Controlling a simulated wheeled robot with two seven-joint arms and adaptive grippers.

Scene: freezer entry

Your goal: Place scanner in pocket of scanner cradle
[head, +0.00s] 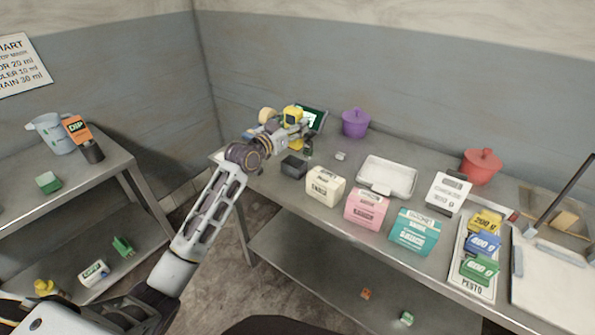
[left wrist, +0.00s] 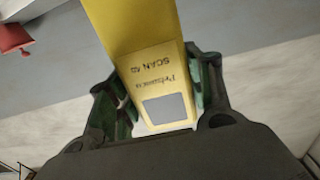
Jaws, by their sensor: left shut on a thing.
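The yellow scanner (head: 292,113) is held above the far left end of the steel table. In the left wrist view the scanner (left wrist: 150,50) has printed text and a grey screen, and it runs up out of the picture. My left gripper (head: 298,128) is shut on it, with green finger pads on both sides (left wrist: 165,95). A small dark box (head: 293,167) stands on the table below and in front of the gripper; it may be the scanner cradle, but its pocket cannot be made out. My right gripper is not in view.
A purple pot (head: 355,122), a dark screen (head: 314,117) and a white tray (head: 388,177) stand near the gripper. Cream (head: 325,187), pink (head: 367,209) and teal (head: 413,232) boxes line the front edge. A red pot (head: 480,167) stands farther right.

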